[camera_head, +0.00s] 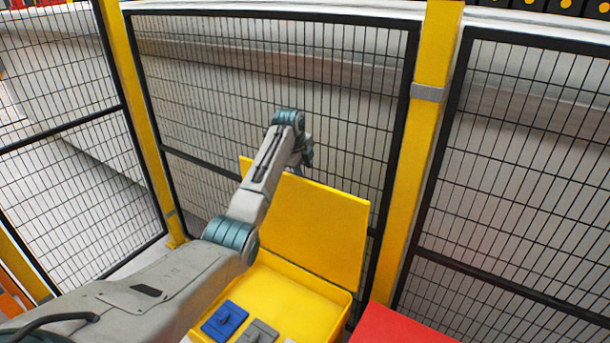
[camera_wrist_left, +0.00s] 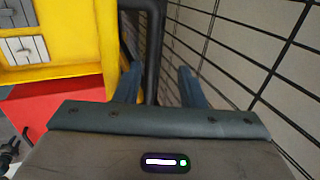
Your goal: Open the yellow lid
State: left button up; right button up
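The yellow lid (camera_head: 315,225) stands raised, tilted up from the back of the yellow box (camera_head: 290,300). The box's inside is exposed, with a blue piece (camera_head: 225,320) and a grey piece (camera_head: 258,333) in it. My left gripper (camera_head: 306,158) is at the lid's upper edge, close to the mesh fence; its fingers are mostly hidden by my arm. In the left wrist view, the gripper (camera_wrist_left: 160,85) has its two fingers apart with nothing held between them. The yellow of the lid and box (camera_wrist_left: 75,45) lies left of the fingers. My right gripper is out of view.
A black-framed mesh fence (camera_head: 345,90) with yellow posts (camera_head: 430,90) stands close behind the lid and gripper. A red surface (camera_head: 395,328) lies right of the box. Little free room shows between lid and fence.

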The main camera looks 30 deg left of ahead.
pick_arm(q)
jog(key=b+v, duration=0.2)
jog(key=v, duration=0.5)
jog(key=shift+r, duration=0.25)
